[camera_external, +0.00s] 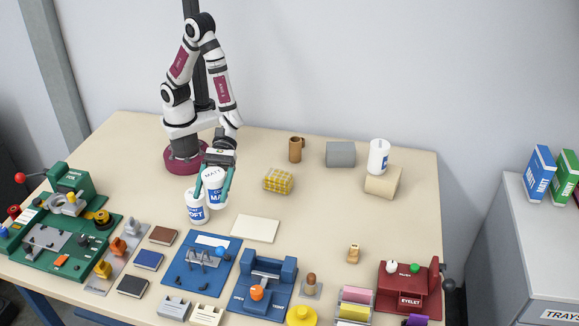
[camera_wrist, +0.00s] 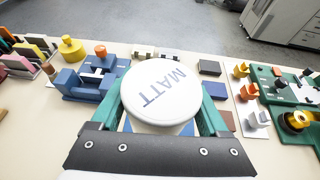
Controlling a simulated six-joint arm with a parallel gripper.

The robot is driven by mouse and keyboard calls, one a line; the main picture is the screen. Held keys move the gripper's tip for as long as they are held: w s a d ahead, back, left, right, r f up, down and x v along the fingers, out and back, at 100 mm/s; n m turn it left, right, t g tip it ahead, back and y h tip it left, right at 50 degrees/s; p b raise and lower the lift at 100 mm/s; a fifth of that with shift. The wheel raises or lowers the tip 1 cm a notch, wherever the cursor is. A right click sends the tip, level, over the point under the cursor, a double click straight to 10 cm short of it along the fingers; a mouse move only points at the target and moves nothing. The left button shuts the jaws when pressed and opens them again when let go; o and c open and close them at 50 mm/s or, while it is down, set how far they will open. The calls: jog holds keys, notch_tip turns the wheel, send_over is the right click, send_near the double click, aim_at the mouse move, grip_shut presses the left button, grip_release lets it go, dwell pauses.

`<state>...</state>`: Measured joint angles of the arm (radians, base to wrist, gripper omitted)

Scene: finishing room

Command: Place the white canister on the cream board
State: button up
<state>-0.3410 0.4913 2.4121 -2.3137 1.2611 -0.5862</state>
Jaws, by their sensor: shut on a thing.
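My gripper (camera_external: 213,186) is shut on a white canister (camera_external: 216,196) with a blue label and "MATT" on its lid. In the wrist view the lid (camera_wrist: 160,92) sits between the two green fingers of my gripper (camera_wrist: 163,116). I cannot tell how far its base is above the table. A second white canister (camera_external: 196,211), lettered "SOFT", stands right beside it at the lower left. A third white canister (camera_external: 378,157) stands by the tan block at the right. The flat cream board (camera_external: 255,228) lies empty, to the lower right of my gripper.
A blue fixture plate (camera_external: 202,265) and a blue vice-like fixture (camera_external: 264,281) lie in front of the board. A yellow checked block (camera_external: 278,181), brown mug (camera_external: 295,149), grey block (camera_external: 340,154) and tan block (camera_external: 382,182) stand behind.

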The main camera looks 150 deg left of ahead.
jog(key=shift+s+d+m, duration=0.3)
jog(key=shift+s+d, duration=0.05)
jog(key=shift+d, duration=0.25)
send_over(252, 234)
notch_tip(252, 234, down, 7)
notch_tip(252, 234, down, 3)
jog(key=shift+f+g, duration=0.1)
jog(key=shift+g, duration=0.2)
jog(key=shift+f+h, duration=0.3)
jog(key=shift+f, duration=0.05)
grip_shut()
jog(key=shift+f, duration=0.15)
jog(key=o, duration=1.6)
grip_release()
